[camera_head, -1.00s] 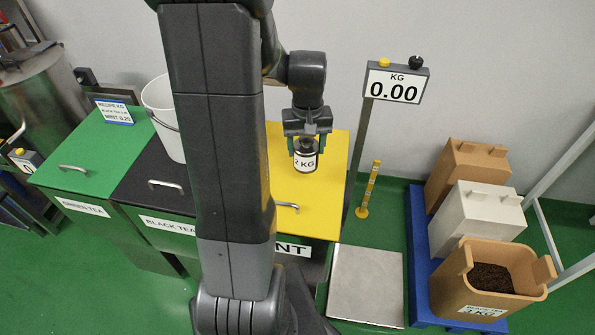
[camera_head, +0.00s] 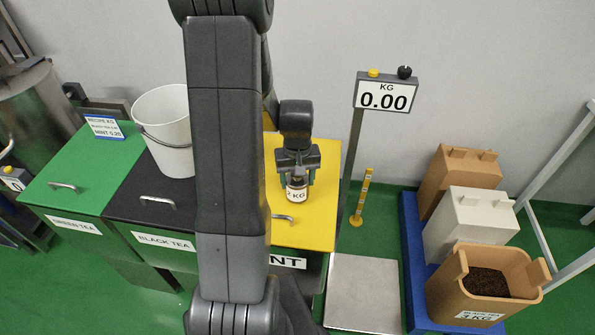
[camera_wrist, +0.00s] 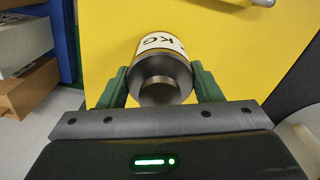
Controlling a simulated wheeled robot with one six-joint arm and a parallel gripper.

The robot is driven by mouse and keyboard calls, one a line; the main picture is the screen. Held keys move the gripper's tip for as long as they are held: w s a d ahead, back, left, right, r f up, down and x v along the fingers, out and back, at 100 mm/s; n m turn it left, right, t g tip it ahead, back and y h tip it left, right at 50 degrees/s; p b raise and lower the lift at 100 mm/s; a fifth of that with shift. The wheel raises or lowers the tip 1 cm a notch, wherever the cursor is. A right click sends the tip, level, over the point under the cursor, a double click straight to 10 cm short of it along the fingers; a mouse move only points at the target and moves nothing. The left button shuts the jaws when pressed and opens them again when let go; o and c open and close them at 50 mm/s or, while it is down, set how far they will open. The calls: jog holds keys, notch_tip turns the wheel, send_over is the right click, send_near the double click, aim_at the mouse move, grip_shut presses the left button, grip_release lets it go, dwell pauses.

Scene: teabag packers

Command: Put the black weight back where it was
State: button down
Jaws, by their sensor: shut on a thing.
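The black weight (camera_head: 297,194) has a white label ending in "KG" around its side. It is upright over the yellow bin lid (camera_head: 318,222). My gripper (camera_head: 297,181) is shut on it from above. In the wrist view the weight (camera_wrist: 161,75) sits between the green fingers of my gripper (camera_wrist: 162,85), with its dark knob facing the camera and the yellow lid behind it. I cannot tell whether its base touches the lid. The scale plate (camera_head: 363,292) on the floor is bare, and its display (camera_head: 386,95) reads 0.00.
A white bucket (camera_head: 165,125) stands on the black tea bin's lid (camera_head: 125,203), left of my arm. The green tea bin (camera_head: 75,180) is further left. A blue pallet (camera_head: 413,270) at right carries several boxes, including an open tan one (camera_head: 470,304) of black tea.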

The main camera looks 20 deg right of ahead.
jog(key=shift+f, duration=0.5)
jog(key=shift+f, duration=0.15)
jog(key=shift+c, duration=2.1)
grip_release()
jog(key=shift+s, duration=0.1)
notch_tip(320, 180, up, 12)
jog(key=shift+r, duration=0.1)
notch_tip(320, 180, down, 12)
jog(key=shift+f, duration=0.15)
jog(key=shift+r, duration=0.75)
